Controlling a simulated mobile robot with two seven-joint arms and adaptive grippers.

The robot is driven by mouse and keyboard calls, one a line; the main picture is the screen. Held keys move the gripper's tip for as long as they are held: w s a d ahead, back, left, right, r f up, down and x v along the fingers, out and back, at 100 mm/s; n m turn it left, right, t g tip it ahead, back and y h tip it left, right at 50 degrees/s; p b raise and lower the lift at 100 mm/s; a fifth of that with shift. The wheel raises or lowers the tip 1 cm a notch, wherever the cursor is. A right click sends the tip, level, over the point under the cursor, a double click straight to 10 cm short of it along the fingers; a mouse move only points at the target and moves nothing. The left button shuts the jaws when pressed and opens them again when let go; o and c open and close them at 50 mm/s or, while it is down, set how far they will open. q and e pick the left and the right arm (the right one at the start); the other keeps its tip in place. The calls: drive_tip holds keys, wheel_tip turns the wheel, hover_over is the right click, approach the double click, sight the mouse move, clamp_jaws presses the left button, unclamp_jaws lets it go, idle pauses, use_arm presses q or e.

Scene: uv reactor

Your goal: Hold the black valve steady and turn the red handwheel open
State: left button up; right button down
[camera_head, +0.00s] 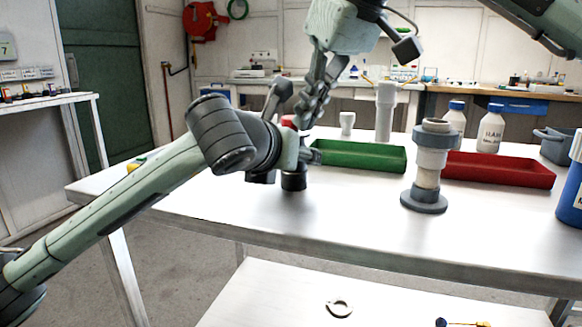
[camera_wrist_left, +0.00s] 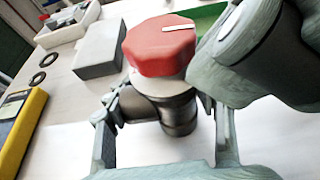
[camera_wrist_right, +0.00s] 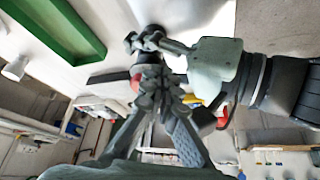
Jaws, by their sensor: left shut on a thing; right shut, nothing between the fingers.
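The black valve (camera_head: 293,180) stands upright on the table, largely hidden by my arms in the head view. In the left wrist view its dark body (camera_wrist_left: 178,112) sits between the fingers of my left gripper (camera_wrist_left: 165,125), which is shut on it. The red handwheel (camera_wrist_left: 160,48) tops the valve, with a white mark on it. It shows only as small red patches in the head view (camera_head: 288,122) and right wrist view. My right gripper (camera_head: 306,112) is shut and empty, pointing down close beside the handwheel; I cannot tell whether they touch.
A green tray (camera_head: 365,156) and a red tray (camera_head: 500,169) lie behind the valve. A grey-and-beige pipe piece (camera_head: 430,165) stands to the right, with white bottles (camera_head: 491,130) behind. A grey block (camera_wrist_left: 100,50) lies near the valve. The table's front middle is clear.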

drive_tip(key=shift+w+a, duration=0.1)
drive_tip(key=shift+w, duration=0.25)
idle(0.7)
drive_tip(key=shift+w+d, duration=0.15)
drive_tip(key=shift+d, duration=0.15)
drive_tip(key=shift+w+d, duration=0.25)
drive_tip(key=shift+d, duration=0.1)
drive_tip(key=shift+w+d, duration=0.2)
drive_tip(key=shift+w, duration=0.05)
drive_tip(key=shift+w+d, duration=0.1)
drive_tip(key=shift+w, duration=0.15)
drive_tip(key=shift+s, duration=0.1)
idle(0.5)
wheel_tip(320, 180, up, 6)
drive_tip(key=shift+s+d, duration=0.15)
drive_tip(key=shift+d, duration=0.2)
idle(0.3)
